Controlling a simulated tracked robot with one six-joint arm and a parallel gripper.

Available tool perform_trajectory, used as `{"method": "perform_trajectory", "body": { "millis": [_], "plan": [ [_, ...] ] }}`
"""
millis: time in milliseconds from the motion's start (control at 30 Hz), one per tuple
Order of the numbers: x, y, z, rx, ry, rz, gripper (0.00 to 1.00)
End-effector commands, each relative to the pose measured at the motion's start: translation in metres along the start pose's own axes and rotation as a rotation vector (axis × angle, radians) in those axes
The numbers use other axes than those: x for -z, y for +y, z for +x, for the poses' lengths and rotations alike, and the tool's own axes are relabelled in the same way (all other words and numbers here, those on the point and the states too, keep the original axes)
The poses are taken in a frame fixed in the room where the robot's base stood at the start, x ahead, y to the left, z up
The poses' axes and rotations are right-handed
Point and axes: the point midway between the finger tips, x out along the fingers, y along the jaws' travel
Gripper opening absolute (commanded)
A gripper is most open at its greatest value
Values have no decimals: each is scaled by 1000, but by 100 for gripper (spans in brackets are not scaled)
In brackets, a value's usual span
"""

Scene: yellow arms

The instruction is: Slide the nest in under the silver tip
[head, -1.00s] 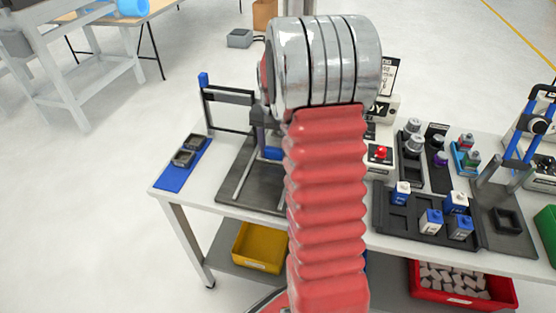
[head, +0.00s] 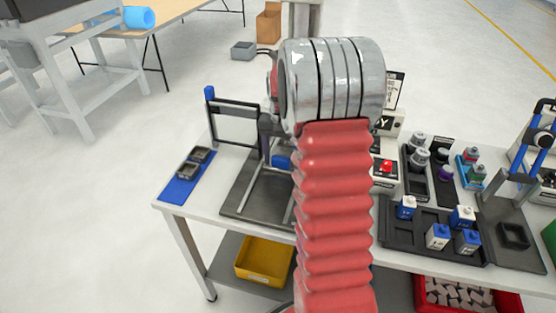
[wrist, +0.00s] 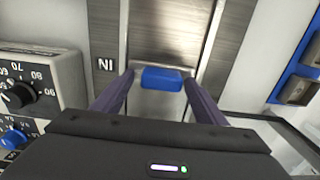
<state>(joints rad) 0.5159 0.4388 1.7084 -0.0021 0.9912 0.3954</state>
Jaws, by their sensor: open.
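In the wrist view, my gripper (wrist: 159,80) is open, with its two dark fingers on either side of a blue block (wrist: 161,73). I cannot tell whether they touch it. The block sits at the near end of a brushed metal slide (wrist: 168,30), beside a mark reading "IN", upside down. I take the block to be the nest's handle; the nest itself is not clear. In the head view, the blue block (head: 282,161) shows at the dark railed plate (head: 243,196), partly behind my red arm. I cannot make out the silver tip.
A dial box (wrist: 40,85) stands close left of the slide in the wrist view. In the head view, a blue mat (head: 184,186) with two dark trays lies left of the plate. A black rack (head: 398,236) with several blue-and-white bottles stands right of my arm.

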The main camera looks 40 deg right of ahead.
Motion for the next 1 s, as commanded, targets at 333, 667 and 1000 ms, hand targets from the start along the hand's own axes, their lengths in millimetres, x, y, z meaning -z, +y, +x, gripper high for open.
{"method": "perform_trajectory", "body": {
  "millis": [333,667,1000],
  "plan": [
    [-1,-1,-6,1,-1,-1,66],
    [-1,-2,-51,2,2,-2,66],
    [-1,-1,-110,1,1,-2,66]
  ]
}}
